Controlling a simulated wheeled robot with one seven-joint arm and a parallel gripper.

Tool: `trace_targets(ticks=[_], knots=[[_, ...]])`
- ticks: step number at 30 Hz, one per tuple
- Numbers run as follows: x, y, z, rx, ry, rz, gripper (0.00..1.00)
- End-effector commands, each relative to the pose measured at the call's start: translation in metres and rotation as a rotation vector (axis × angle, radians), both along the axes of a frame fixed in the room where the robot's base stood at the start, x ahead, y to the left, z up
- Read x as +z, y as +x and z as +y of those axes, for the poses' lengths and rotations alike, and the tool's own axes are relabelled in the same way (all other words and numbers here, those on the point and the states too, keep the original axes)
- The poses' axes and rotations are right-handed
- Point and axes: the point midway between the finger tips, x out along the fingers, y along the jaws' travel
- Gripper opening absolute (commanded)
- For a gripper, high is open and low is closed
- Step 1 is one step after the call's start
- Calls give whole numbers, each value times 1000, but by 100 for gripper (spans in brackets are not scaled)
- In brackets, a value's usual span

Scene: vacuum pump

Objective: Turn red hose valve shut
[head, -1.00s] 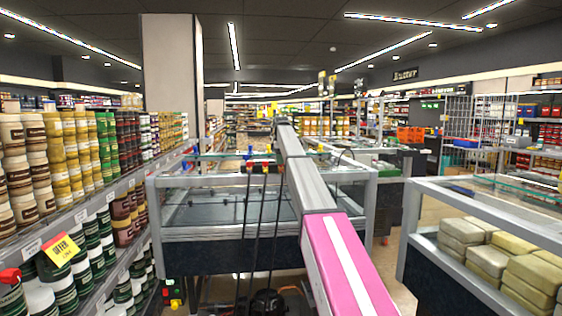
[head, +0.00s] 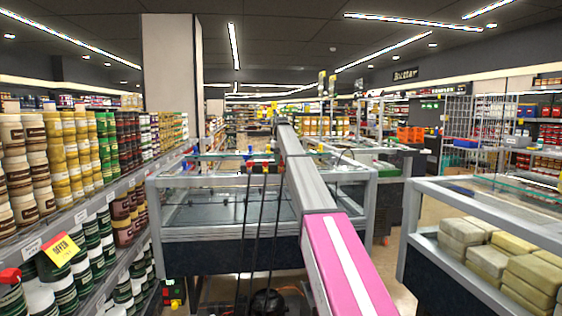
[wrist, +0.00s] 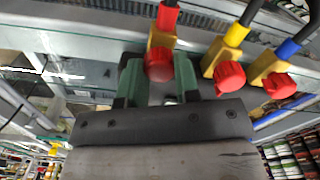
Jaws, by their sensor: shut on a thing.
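In the wrist view, the red hose (wrist: 168,16) runs down into a brass valve body (wrist: 160,42) with a round red handle (wrist: 158,66). My gripper (wrist: 159,78) has its two green fingers on either side of this handle and is shut on it. To the right, the yellow-collared hose (wrist: 237,34) and the blue-collared hose (wrist: 288,48) each have a brass valve with a red handle, apart from my fingers. In the head view, my arm hides the gripper, so the exact contact there cannot be seen.
Black hoses (head: 247,220) hang in front of a glass-topped freezer (head: 190,232). A dark pump (head: 267,302) shows low at the bottom. Shelves of jars (head: 75,140) stand at left. Another case (head: 440,275) with wrapped blocks stands at right, with an aisle between.

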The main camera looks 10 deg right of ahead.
Motion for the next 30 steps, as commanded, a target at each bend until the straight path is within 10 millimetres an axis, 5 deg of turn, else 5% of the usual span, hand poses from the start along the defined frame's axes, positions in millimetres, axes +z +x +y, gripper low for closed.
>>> trace_targets(ticks=[12, 28, 29, 30], knots=[[1, 1, 0, -171, 1, -2, 6], [1, 1, 0, -190, 0, -2, 6], [1, 1, 0, -190, 0, -2, 40], [1, 1, 0, -190, 0, -2, 53]])
